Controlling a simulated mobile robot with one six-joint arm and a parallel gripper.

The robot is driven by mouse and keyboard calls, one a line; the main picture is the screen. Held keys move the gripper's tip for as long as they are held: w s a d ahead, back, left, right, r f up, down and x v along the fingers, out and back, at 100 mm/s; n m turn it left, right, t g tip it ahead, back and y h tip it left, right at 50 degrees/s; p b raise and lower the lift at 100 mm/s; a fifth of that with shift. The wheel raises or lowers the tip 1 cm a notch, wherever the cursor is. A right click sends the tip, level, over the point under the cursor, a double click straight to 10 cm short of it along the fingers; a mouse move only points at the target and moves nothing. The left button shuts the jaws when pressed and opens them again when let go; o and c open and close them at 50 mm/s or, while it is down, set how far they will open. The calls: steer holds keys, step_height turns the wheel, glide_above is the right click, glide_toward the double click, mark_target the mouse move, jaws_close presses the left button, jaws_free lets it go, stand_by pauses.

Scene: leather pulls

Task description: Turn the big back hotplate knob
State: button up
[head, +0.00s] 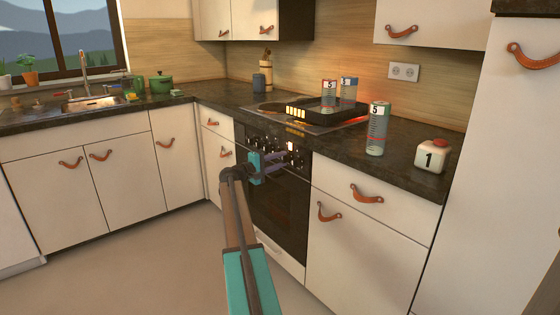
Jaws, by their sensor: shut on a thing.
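My gripper (282,158) is at the oven's control panel, at the front of the stove. Its purple-grey jaws are shut on a knob there, which they mostly hide; I cannot tell for certain which knob it is. A pale knob (291,146) shows close to the fingertips. The black oven (282,210) is below the panel. The cooktop (262,108) is above it. A black slab (322,108) with lit yellow bars lies over part of the cooktop, and orange-red light glows beside it.
A red-topped jar (328,93) and a blue-topped jar (348,91) stand on the slab. Cabinets with leather pulls (367,194) flank the oven. The floor at left is clear.

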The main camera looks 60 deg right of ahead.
steer(key=o, duration=1)
steer(key=shift+a, duration=0.1)
steer(key=p+v, duration=0.1)
steer(key=v, duration=1.2)
steer(key=shift+w+a+p, duration=0.2)
steer(key=shift+a+p, duration=0.05)
steer(key=shift+p, duration=0.15)
steer(key=shift+w+r, duration=0.1)
